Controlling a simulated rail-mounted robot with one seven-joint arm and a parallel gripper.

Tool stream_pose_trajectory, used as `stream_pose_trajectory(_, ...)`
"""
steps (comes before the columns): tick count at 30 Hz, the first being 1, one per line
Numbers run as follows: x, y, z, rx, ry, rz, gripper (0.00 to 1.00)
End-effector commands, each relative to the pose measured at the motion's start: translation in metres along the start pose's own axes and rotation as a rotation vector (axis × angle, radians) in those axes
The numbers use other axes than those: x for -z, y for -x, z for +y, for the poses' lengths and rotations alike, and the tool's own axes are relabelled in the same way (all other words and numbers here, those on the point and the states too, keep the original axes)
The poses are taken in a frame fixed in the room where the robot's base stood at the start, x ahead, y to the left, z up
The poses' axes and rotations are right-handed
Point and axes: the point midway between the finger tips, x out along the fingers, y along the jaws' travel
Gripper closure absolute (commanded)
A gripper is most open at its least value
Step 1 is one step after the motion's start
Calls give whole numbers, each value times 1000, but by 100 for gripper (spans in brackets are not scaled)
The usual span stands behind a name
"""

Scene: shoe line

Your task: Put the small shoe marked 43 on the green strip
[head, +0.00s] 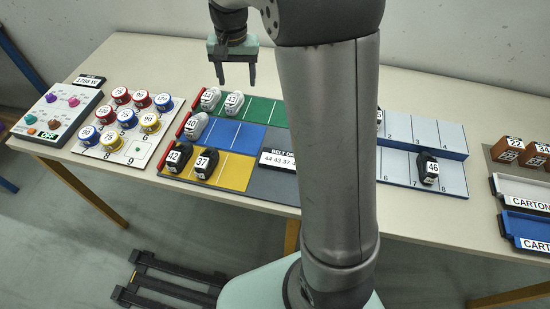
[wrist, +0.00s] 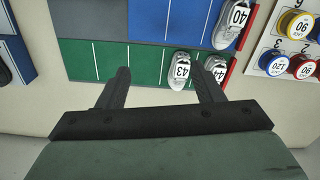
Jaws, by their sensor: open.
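The small grey shoe marked 43 (head: 233,103) sits on the green strip (head: 262,109), beside another light grey shoe (head: 210,98) nearer the red end bar. In the wrist view the shoe marked 43 (wrist: 180,70) lies at the green strip's (wrist: 100,58) edge, with the other shoe (wrist: 215,68) to its right. My gripper (head: 234,86) is open and empty above the strip's back edge; in the wrist view its fingers (wrist: 163,75) reach toward the strip, with the shoe marked 43 showing between them.
A grey shoe marked 40 (head: 195,125) is on the blue strip (head: 245,136). Dark shoes marked 42 (head: 174,157) and 37 (head: 205,163) are on the yellow strip (head: 236,172). A board of colored round tins (head: 138,148) stands left. My arm hides part of the table's middle.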

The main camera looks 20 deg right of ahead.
Motion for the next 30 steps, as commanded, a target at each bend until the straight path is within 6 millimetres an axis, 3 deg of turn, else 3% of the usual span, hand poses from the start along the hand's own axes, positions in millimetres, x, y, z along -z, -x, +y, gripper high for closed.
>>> stream_pose_trajectory(1,-35,9,15,5,54,6,40)
stream_pose_trajectory(6,-142,6,62,9,249,17,40)
stream_pose_trajectory(9,-194,-8,85,8,341,22,40)
stream_pose_trajectory(12,-229,-21,102,7,406,25,40)
stream_pose_trajectory(15,-248,-30,111,6,442,27,40)
stream_pose_trajectory(18,-254,-33,114,5,456,26,40)
stream_pose_trajectory(30,-254,-33,114,5,454,25,40)
